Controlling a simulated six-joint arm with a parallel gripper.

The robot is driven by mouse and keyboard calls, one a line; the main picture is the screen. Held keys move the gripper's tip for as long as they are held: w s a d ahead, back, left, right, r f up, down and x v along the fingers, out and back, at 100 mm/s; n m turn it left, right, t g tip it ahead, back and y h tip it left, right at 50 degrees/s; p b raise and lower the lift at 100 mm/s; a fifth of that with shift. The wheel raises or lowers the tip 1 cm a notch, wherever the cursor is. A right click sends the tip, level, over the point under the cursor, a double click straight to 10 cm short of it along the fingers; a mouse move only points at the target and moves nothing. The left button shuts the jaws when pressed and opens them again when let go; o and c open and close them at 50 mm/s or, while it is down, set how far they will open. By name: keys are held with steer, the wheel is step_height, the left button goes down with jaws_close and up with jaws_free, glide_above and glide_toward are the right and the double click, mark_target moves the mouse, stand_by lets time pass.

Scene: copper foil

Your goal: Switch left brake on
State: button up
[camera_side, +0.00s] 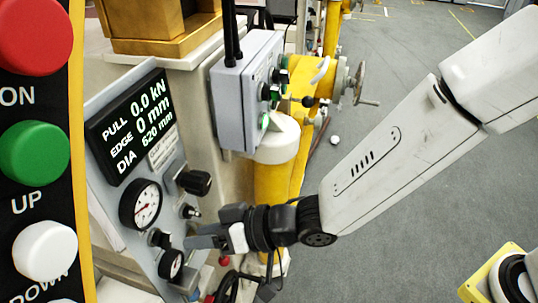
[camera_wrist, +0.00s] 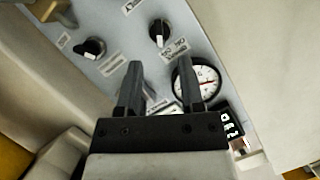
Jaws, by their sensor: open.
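A grey control panel (camera_side: 110,200) carries black rotary switches, and its labels are too small or blurred to read, so I cannot tell which one is the left brake. In the wrist view, one black switch with a white pointer (camera_wrist: 160,32) is just beyond my fingertips.
A round gauge (camera_wrist: 197,84) is by the right finger. A black handle (camera_side: 194,181) juts out above my gripper. A grey box (camera_side: 245,90) stands behind.

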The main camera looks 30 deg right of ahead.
mark_target(170, 240)
steer(key=shift+x, duration=3.3)
steer(key=shift+f, duration=0.1)
jaws_close()
